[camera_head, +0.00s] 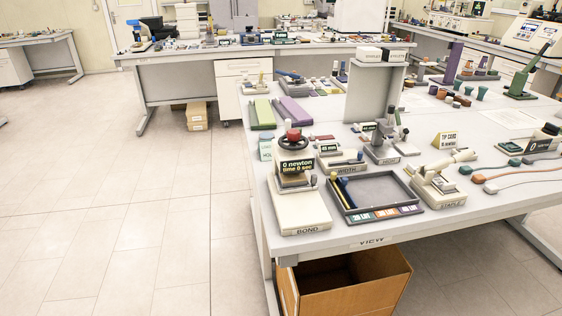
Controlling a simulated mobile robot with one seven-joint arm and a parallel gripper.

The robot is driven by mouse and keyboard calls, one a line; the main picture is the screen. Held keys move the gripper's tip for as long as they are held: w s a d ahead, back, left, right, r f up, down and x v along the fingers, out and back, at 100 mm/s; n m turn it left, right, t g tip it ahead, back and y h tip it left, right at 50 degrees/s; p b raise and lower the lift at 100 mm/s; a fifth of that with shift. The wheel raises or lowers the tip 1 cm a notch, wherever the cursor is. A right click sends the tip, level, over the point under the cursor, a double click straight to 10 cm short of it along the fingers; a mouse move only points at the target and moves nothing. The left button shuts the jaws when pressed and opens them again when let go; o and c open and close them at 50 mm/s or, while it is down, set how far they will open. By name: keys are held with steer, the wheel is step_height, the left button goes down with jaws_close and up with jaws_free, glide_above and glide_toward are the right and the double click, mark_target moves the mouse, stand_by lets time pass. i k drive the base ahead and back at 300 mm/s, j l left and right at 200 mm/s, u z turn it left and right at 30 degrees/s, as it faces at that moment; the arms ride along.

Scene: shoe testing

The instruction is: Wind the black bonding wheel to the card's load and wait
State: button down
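The bonding press, labelled BOND (303,212), stands at the front left corner of the near bench. Its black wheel (292,150) is on top, with a red knob (293,134) at it. The display (296,167) below the wheel reads "0 newton, time 0 sec". A cream card (445,140) stands upright further right on the bench; its heading seems to read "TIP CARD", and the smaller line is too small to read surely. My gripper is not in view, and nothing touches the wheel.
A dark tray (410,206) with coloured labels lies right of the press. A STAPLE device (437,188) stands right of it. A width gauge (341,160) is behind the tray. An open cardboard box (388,288) is under the bench. The floor (170,220) to the left is clear.

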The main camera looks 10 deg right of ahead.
mark_target(293, 136)
steer(key=i+j+z, duration=0.2)
steer(key=i, duration=0.25)
steer(key=i+j+z, duration=0.25)
steer(key=i, duration=0.2)
